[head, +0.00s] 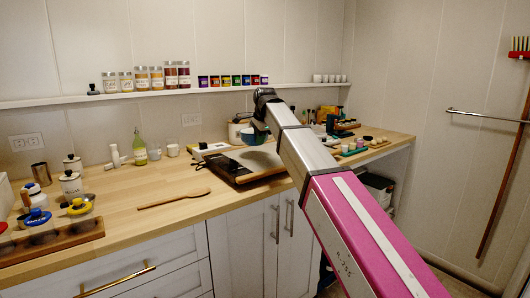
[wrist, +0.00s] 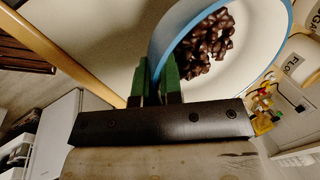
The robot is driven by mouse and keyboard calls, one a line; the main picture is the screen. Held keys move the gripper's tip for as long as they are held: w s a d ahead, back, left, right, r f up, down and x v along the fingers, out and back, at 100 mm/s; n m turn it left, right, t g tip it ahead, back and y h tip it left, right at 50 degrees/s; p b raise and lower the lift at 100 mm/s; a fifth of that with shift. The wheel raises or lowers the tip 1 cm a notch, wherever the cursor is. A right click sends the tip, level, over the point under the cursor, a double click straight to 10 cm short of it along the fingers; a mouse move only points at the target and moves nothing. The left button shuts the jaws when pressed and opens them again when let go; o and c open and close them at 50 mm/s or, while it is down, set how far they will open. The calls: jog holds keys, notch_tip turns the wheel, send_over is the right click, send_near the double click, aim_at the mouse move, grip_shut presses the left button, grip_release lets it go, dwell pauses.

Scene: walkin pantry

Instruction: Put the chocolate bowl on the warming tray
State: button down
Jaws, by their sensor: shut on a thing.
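The chocolate bowl is white inside with a blue rim and holds dark chocolate chunks (wrist: 208,45). In the wrist view its rim (wrist: 163,42) passes between the green fingers of my gripper (wrist: 157,80), which is shut on it. In the head view the blue bowl (head: 254,137) shows beneath my wrist, over the back part of the warming tray. The warming tray (head: 238,170) has a pale top and a wooden edge; its pale surface (wrist: 95,35) also lies behind the bowl in the wrist view. I cannot tell whether the bowl touches it.
A wooden spoon (head: 174,199) lies on the counter left of the tray. A green bottle (head: 140,151) and white cups stand behind. Lidded jars on a wooden board (head: 60,240) are at front left. The middle counter is mostly clear.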

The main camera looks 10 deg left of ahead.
jog(key=shift+w+d+f, duration=0.4)
jog(key=shift+d, duration=0.15)
jog(key=shift+w+d+f, duration=0.4)
jog(key=shift+d, duration=0.15)
jog(key=shift+f, duration=2)
jog(key=c, duration=1.3)
grip_release()
jog(key=v, duration=1.2)
